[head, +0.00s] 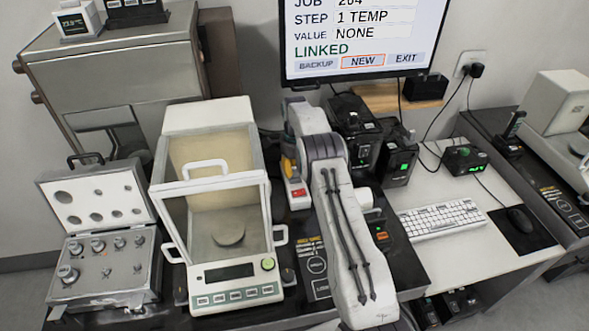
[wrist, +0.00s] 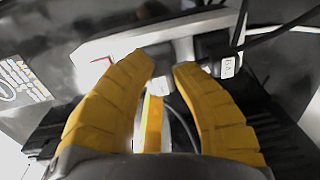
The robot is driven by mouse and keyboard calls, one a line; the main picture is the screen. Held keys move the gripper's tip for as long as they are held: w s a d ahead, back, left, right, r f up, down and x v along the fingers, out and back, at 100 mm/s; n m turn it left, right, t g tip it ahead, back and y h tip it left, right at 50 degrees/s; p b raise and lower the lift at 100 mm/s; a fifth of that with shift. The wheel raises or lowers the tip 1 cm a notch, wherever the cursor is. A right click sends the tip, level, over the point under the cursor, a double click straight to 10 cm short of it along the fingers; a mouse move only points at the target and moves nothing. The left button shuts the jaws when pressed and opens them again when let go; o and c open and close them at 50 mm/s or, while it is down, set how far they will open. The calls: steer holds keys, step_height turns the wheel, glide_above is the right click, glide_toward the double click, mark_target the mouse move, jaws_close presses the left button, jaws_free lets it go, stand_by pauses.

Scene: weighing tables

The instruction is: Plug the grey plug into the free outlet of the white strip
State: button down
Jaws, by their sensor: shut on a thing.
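In the wrist view the yellow fingers of my gripper (wrist: 163,75) are closed around a pale grey plug (wrist: 158,83), only partly visible between the fingertips. The white strip (wrist: 110,46) lies just beyond the fingertips, with a red mark at its left part. The plug is close against the strip; I cannot tell whether it sits in an outlet. A dark plug with a white label (wrist: 226,67) is at the strip's right part. In the head view the strip's end with a red switch (head: 298,193) shows left of my arm, which hides the rest.
Dark cables (wrist: 275,33) run from the strip's right side in the wrist view. In the head view a glass-doored balance (head: 208,277) stands left of my arm. Black boxes (head: 398,160) stand behind right. A keyboard (head: 441,218) lies on the white table at right.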

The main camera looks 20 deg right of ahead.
steer(key=shift+f, duration=0.4)
steer(key=c, duration=1)
jaws_free()
steer(key=shift+c, duration=0.2)
